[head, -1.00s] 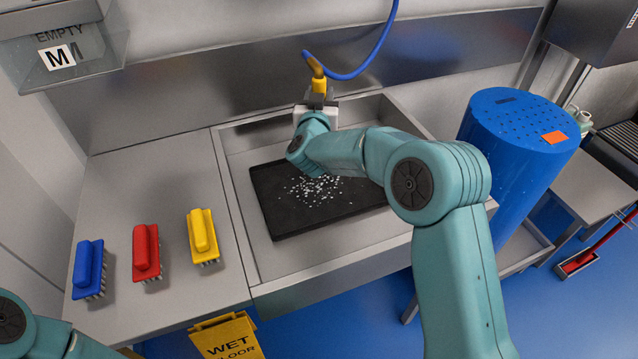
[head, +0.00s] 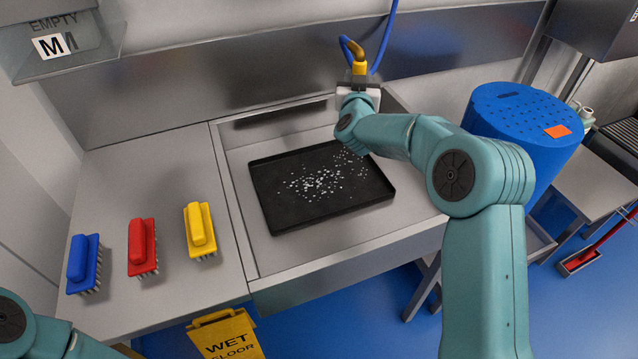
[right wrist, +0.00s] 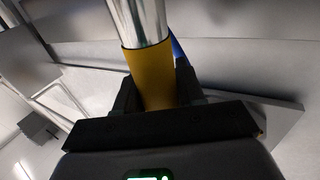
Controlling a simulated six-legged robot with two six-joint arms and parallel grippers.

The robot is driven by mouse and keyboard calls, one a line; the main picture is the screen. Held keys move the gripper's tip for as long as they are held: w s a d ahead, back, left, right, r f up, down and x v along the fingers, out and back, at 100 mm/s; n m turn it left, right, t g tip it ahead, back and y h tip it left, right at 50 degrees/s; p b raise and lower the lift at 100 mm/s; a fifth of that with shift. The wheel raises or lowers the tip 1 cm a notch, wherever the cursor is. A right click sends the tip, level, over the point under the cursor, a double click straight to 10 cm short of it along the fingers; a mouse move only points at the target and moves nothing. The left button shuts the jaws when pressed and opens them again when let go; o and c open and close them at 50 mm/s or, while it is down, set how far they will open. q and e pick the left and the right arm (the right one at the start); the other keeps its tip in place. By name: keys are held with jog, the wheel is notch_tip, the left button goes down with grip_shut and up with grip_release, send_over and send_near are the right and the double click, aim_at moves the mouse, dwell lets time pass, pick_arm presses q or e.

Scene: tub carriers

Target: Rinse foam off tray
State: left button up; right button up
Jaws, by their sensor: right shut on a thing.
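A black tray (head: 300,207) lies flat in the steel sink (head: 240,168). White foam specks (head: 322,182) are scattered over its middle and up toward its far right part. My right gripper (head: 359,78) is above the far right of the sink. It is shut on a yellow spray handle (head: 359,54) with a blue hose (head: 389,35). In the right wrist view the yellow grip (right wrist: 150,80) sits between the fingers, with a bright metal pipe (right wrist: 138,22) beyond it. My right arm hides the tray's far right corner. My left gripper is out of view; only part of that arm shows at the lower left.
Blue (head: 83,262), red (head: 142,246) and yellow (head: 200,230) brushes stand on the counter left of the sink. A blue drum (head: 510,125) stands to the right. A yellow wet-floor sign (head: 228,337) stands below the sink front. The sink's front left is clear.

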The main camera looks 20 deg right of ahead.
jog(key=d+b, duration=0.4)
jog(key=d, duration=1.4)
jog(key=shift+d, duration=0.4)
jog(key=shift+r, duration=0.1)
jog(key=s+b, duration=2.3)
jog(key=shift+s+a, duration=0.15)
jog(key=shift+f+b, duration=0.55)
jog(key=shift+b, duration=0.15)
